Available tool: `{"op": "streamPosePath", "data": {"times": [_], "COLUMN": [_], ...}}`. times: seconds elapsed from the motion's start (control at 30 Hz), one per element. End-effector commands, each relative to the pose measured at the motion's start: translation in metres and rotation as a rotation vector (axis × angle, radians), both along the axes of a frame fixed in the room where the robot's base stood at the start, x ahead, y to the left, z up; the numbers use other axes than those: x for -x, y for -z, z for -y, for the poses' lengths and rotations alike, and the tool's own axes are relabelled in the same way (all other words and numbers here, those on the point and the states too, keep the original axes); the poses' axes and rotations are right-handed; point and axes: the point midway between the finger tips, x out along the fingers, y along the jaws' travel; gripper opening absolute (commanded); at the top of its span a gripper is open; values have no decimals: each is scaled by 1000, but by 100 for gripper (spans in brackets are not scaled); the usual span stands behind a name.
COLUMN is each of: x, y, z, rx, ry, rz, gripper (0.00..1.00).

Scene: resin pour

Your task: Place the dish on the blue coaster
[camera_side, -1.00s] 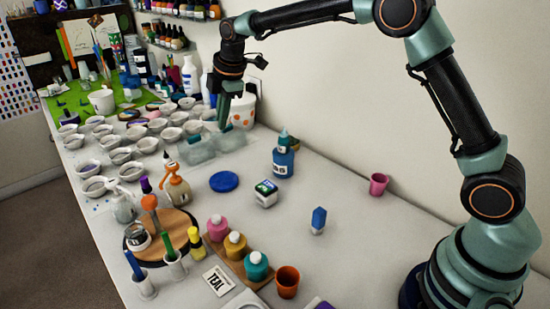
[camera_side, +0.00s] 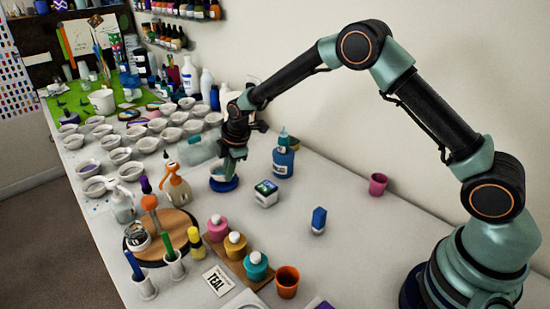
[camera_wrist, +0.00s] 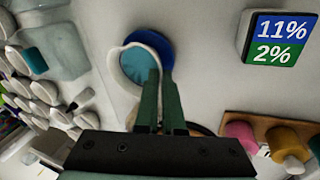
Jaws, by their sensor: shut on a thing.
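The dish (camera_wrist: 132,72) is small and white with teal liquid inside. My gripper (camera_wrist: 160,82) is shut on its rim. In the wrist view the dish overlaps the blue coaster (camera_wrist: 157,40), offset to the left, with blue showing at its upper right. In the side view my gripper (camera_side: 228,166) is low over the coaster (camera_side: 223,185), and the dish is largely hidden by the gripper. I cannot tell whether the dish touches the coaster.
A labelled cube (camera_side: 266,194) stands right of the coaster, with a blue bottle (camera_side: 284,160) behind it. An orange-topped pump bottle (camera_side: 177,187) stands to the left. Colour bottles stand on a wooden board (camera_side: 226,258) in front. A translucent tray (camera_side: 196,151) and several white dishes lie behind.

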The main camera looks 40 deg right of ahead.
Motion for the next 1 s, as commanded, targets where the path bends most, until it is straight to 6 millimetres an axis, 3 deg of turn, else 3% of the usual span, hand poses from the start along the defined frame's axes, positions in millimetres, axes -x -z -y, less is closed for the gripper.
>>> {"op": "streamPosePath", "data": {"times": [0.4,0.43,0.5,0.83,1.0], "x": [0,0,0,0,3], "y": [7,7,7,5,-9], "z": [0,0,0,0,0], "rx": [0,0,0,-1,0], "ry": [0,0,0,0,0], "rz": [1,1,1,2,4], "gripper": [0,17,35,35,35]}}
